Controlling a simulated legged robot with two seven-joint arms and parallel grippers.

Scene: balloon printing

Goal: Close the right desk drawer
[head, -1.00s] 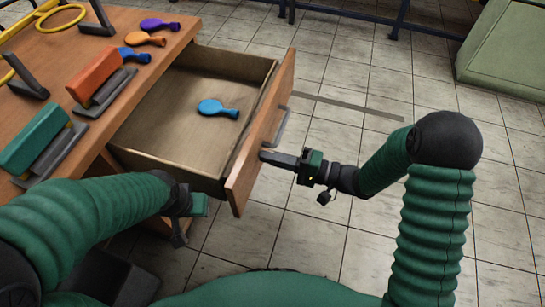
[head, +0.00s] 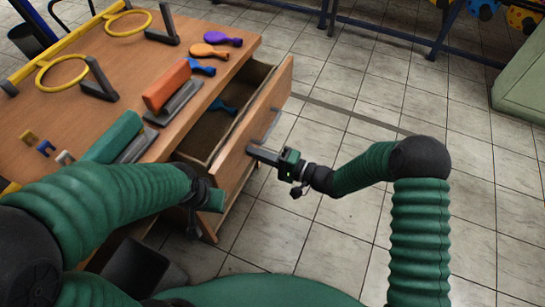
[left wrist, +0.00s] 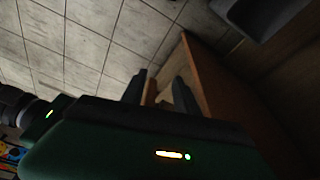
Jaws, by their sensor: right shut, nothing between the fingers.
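The right desk drawer (head: 205,128) is partly open, pulled out from the wooden desk. Its wooden front panel (head: 236,172) slants across the middle of the head view, with a grey handle (head: 271,124). A blue balloon (head: 222,106) lies inside, partly hidden by the desktop's edge. My right gripper (head: 252,151) is shut and empty, its tip at the outer face of the front panel, just below the handle; it appears to touch. My left gripper is near the drawer's near side; in the left wrist view its two fingers (left wrist: 159,90) are apart, with a wooden surface beyond.
The desktop (head: 110,95) holds orange (head: 166,86) and green (head: 112,138) blocks on grey stands, several balloons (head: 208,50) and yellow rings (head: 128,22). Tiled floor right of the drawer is clear. A pale green cabinet (head: 520,75) stands at the far right.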

